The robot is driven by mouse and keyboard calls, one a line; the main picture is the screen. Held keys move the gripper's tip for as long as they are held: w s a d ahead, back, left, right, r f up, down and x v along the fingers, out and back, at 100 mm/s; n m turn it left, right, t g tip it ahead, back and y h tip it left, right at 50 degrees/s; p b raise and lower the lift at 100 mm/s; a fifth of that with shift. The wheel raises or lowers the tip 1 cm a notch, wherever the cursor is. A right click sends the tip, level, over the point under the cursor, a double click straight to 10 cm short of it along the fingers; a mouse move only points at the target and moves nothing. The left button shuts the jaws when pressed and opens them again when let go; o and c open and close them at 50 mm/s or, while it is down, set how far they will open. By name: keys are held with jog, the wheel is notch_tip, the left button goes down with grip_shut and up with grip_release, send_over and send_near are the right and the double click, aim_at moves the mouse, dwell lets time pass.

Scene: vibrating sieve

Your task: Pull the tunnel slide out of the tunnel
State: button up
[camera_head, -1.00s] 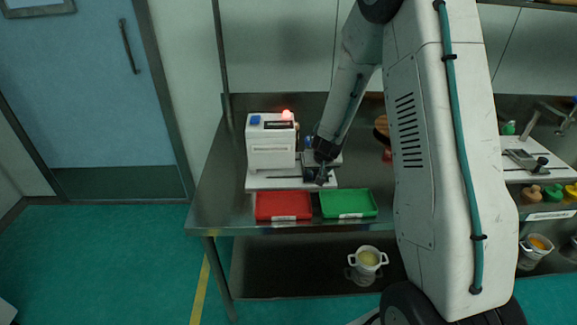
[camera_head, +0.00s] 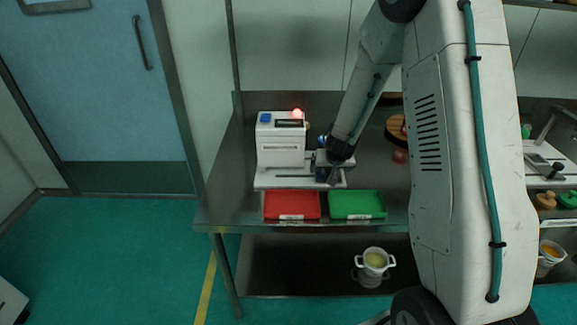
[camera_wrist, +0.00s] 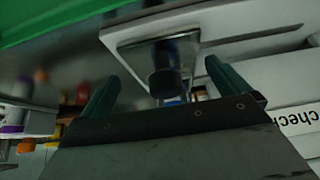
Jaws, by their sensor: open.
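The white sieve machine (camera_head: 281,150), with a red lamp and a blue button on top, stands on a white base plate (camera_head: 272,184) on the steel table. My gripper (camera_head: 330,170) is low over the right end of that base, beside the machine. In the wrist view, a metal slide piece with a black round knob (camera_wrist: 165,78) shows on the white base. My gripper (camera_wrist: 163,88) is open, with one green finger on each side of the knob in the picture. I cannot tell whether either finger touches it. The tunnel itself is mostly hidden.
A red tray (camera_head: 291,206) and a green tray (camera_head: 357,205) lie in front of the base. A white pot (camera_head: 375,262) stands on the lower shelf. A round wooden item (camera_head: 396,128) is farther back, partly behind my arm.

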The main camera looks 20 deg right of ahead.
jog(key=v, duration=0.9)
jog(key=shift+w, duration=0.1)
dwell(0.5)
jog(key=s+d+r+n+g+h, duration=0.1)
jog(key=s+r+g+h, duration=0.2)
jog(key=s, duration=0.5)
jog(key=s+d+r+n+g+h, duration=0.1)
jog(key=s+d+r+g, duration=0.1)
jog(key=s+r, duration=0.4)
jog(key=s+a+r+n+y, duration=0.1)
jog(key=s+a+r+y, duration=0.2)
jog(key=s+a+r, duration=0.2)
jog(key=s+a+r+n+y, duration=0.1)
jog(key=s+a+r+y, duration=0.2)
jog(key=s+a+r, duration=0.3)
jog(key=s+a, duration=0.5)
jog(key=s, duration=0.3)
jog(key=shift+s, duration=0.2)
dwell(0.3)
